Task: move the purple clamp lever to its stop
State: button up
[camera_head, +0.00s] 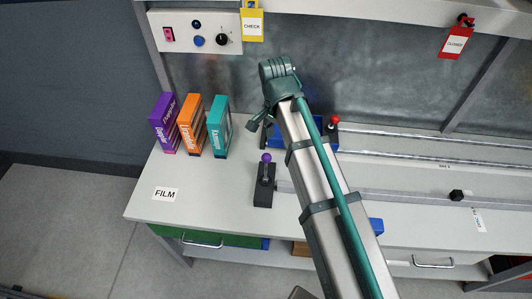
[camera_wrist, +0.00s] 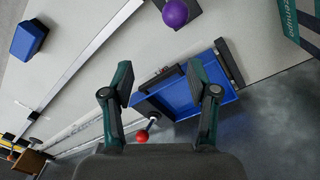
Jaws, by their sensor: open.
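The purple clamp lever (camera_head: 266,159) has a round purple knob on a short shaft, rising from the back part of a black base (camera_head: 263,196) on the bench. In the wrist view the purple knob (camera_wrist: 175,13) is at the top edge, beyond my fingertips, and its shaft is mostly hidden beneath it. My gripper (camera_wrist: 160,88) is open and empty, its two teal fingers over a blue tray (camera_wrist: 218,88). In the head view my gripper (camera_head: 258,129) shows only partly, behind the lever. It does not touch the lever.
A red-knobbed lever (camera_head: 334,121) stands right of my arm; its knob also shows in the wrist view (camera_wrist: 142,136). Purple, orange and teal boxes (camera_head: 221,127) stand left. Metal rails (camera_head: 420,199) run right, with a black block (camera_head: 456,195). Bench around the FILM label (camera_head: 166,194) is clear.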

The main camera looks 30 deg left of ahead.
aim_at(266, 155)
jog(key=s+a+r, duration=0.3)
jog(key=s, duration=0.1)
jog(key=shift+w+d+f+p, duration=0.15)
jog(key=shift+f+p, duration=0.35)
jog(key=shift+f, duration=1.25)
jog(key=shift+d+f+p, duration=0.15)
jog(key=shift+f+p, duration=0.3)
jog(key=shift+f, duration=1.25)
jog(key=shift+w+d+f+p, duration=0.15)
jog(key=shift+f+p, duration=0.35)
jog(key=shift+f, duration=1.25)
jog(key=shift+s, duration=0.1)
